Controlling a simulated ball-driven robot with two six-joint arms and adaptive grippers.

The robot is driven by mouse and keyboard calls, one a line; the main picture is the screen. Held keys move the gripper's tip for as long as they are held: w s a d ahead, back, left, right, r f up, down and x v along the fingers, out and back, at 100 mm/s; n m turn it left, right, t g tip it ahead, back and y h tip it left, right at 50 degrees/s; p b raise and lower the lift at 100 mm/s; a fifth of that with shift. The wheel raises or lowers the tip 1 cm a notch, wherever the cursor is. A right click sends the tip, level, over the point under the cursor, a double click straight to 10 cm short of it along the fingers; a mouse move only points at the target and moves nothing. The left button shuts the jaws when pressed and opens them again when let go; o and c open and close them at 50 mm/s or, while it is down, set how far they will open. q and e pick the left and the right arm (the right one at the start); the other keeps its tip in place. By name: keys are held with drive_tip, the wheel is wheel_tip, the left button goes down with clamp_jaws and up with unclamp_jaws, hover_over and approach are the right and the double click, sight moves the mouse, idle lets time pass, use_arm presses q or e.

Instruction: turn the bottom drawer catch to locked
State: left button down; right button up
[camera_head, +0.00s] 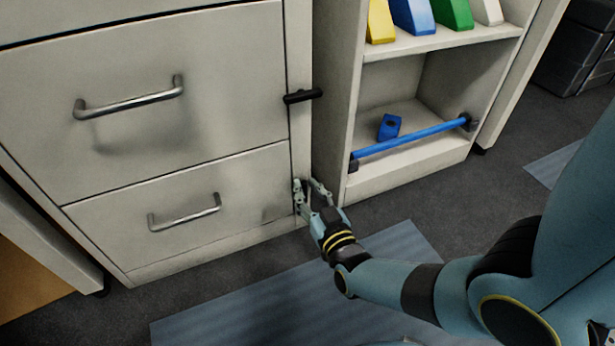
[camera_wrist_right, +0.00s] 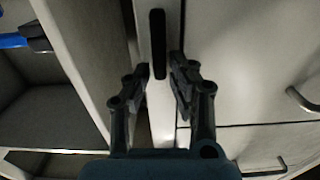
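The bottom drawer (camera_head: 180,200) is closed in the grey cabinet, with a silver handle (camera_head: 185,213). Its black catch (camera_wrist_right: 158,43) shows in the right wrist view as a bar running lengthwise along the narrow cabinet strip. In the head view I cannot make this catch out behind my gripper. My right gripper (camera_head: 309,188) is at the strip beside the bottom drawer. In the right wrist view the gripper (camera_wrist_right: 159,78) is open, its fingers on either side of the catch's near end, with a gap on each side. My left gripper is not in view.
Another black catch (camera_head: 302,96) lies across the strip beside the drawer above. A shelf unit (camera_head: 340,110) stands close on the right, with a blue bar (camera_head: 410,138), a blue block (camera_head: 389,127) and coloured binders above. Dark carpet with a blue-grey mat (camera_head: 270,300) lies in front.

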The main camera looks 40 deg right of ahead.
clamp_jaws()
drive_tip(key=d+f+m, duration=0.1)
drive_tip(key=m, duration=1)
drive_tip(key=d+f+m, duration=0.1)
drive_tip(key=m, duration=0.5)
drive_tip(key=shift+s+d+f+m, duration=0.3)
drive_tip(key=shift+s+d+f, duration=0.05)
drive_tip(key=shift+m, duration=0.3)
idle(0.3)
drive_tip(key=shift+o, duration=2)
unclamp_jaws()
